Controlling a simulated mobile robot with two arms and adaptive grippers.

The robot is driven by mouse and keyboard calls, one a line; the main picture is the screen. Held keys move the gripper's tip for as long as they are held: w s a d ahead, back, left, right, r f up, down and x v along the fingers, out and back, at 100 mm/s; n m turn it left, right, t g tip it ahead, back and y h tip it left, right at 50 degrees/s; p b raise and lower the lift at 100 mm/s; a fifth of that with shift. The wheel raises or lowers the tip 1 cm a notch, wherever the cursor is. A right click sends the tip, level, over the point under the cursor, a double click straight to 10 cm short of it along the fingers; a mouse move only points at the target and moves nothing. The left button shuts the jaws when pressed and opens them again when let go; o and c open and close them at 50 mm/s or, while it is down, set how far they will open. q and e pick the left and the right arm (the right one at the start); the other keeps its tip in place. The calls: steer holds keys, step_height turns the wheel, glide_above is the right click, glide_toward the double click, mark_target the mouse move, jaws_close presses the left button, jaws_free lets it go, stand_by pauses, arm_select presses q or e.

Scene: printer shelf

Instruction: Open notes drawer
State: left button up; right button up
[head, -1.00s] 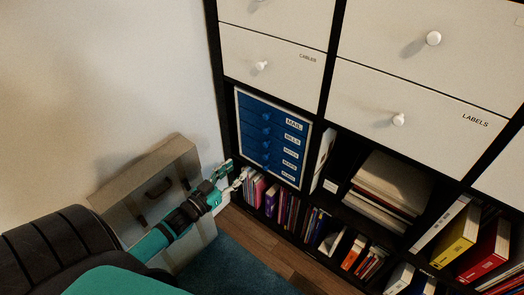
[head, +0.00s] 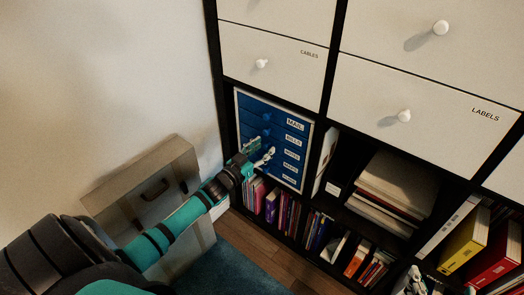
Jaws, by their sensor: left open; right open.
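The notes drawer (head: 279,150) is the third blue drawer down in a small cabinet, with a white label reading NOTES. Its front looks flush with the other drawer fronts. My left gripper (head: 259,151) is open in front of the cabinet, at about the height of the notes drawer. Its fingers cover the area of that drawer's knob, so I cannot tell whether they touch it. My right gripper (head: 440,284) is open and only partly in view at the bottom right edge, in front of the lower shelves.
The mail drawer (head: 266,116) and bills drawer (head: 267,131) sit above; two more blue drawers sit below. Books (head: 285,215) fill the shelf below. Binders (head: 465,246) stand at right. White drawers (head: 275,75) are above.

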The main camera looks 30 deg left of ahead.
arm_select(q)
jaws_close()
stand_by(0.5)
